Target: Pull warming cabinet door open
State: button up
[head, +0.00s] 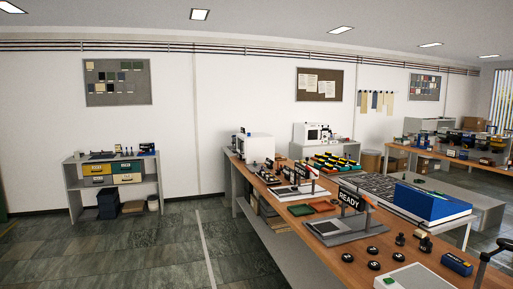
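A white box-shaped cabinet (259,148) stands at the far end of the long wooden bench. A second white cabinet-like unit (300,133) with a dark front panel stands farther back, against the wall side. I cannot tell for sure which one is the warming cabinet. No open door shows on either, and door edges and handles are too small to make out. My gripper is not in view.
A grey shelf (73,190) with bins stands at the left wall. The tiled floor (140,245) left of the bench is clear.

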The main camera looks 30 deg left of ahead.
aim_at(244, 153)
jog(key=i+j+u, duration=0.6)
jog(key=i+j, duration=0.2)
jog(key=i+j+u, duration=0.25)
jog(key=i, duration=0.3)
jog(key=i+j+u, duration=0.15)
jog(key=i+u, duration=0.15)
jog(key=i, duration=0.15)
jog(key=i+u, duration=0.3)
jog(key=i, duration=2.05)
jog(key=i+z, duration=0.1)
jog(key=i, duration=0.8)
jog(key=i+j+z, duration=0.1)
jog(key=i, duration=0.8)
jog(key=i+j+z, duration=0.2)
jog(key=i+z, duration=0.2)
jog(key=i+j+z, duration=1.2)
jog(key=j, duration=0.2)
